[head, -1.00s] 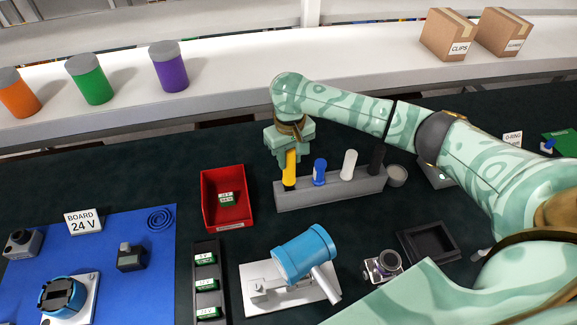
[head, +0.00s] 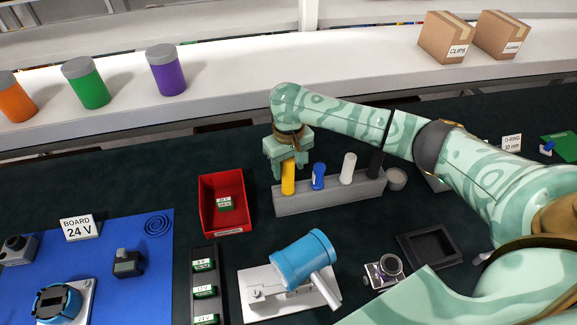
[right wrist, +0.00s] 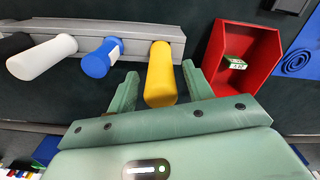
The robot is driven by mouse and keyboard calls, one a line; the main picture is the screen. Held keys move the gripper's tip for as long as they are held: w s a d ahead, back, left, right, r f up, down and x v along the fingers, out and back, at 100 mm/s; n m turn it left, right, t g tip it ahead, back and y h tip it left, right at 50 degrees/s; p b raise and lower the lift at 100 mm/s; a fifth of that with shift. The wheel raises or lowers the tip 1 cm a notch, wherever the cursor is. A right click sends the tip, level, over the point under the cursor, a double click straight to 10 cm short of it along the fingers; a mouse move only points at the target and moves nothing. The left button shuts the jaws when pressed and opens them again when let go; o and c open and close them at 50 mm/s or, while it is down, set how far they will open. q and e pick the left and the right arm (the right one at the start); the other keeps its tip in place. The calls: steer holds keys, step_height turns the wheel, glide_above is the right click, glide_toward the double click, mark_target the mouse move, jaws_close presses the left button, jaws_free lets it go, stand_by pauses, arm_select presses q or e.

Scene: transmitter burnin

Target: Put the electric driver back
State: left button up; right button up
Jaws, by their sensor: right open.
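A yellow handle (head: 288,178), probably the electric driver, stands upright at the left end of the grey rack (head: 330,197). In the right wrist view the yellow handle (right wrist: 161,75) lies between the two fingers of my right gripper (right wrist: 160,88), with a gap on each side. The fingers are open. In the head view my right gripper (head: 288,158) is over the top of the handle. The handle's lower end is hidden in the rack. My left gripper is in neither view.
Blue (head: 318,176), white (head: 348,168) and black (head: 376,163) handles stand in the rack to the right. A red bin (head: 222,202) with a green-labelled piece is close on the left. A blue-cylinder device (head: 304,260) sits in front. Dark table shows between them.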

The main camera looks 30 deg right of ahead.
step_height(320, 180, up, 12)
steer(key=p, duration=0.5)
steer(key=shift+f, duration=0.15)
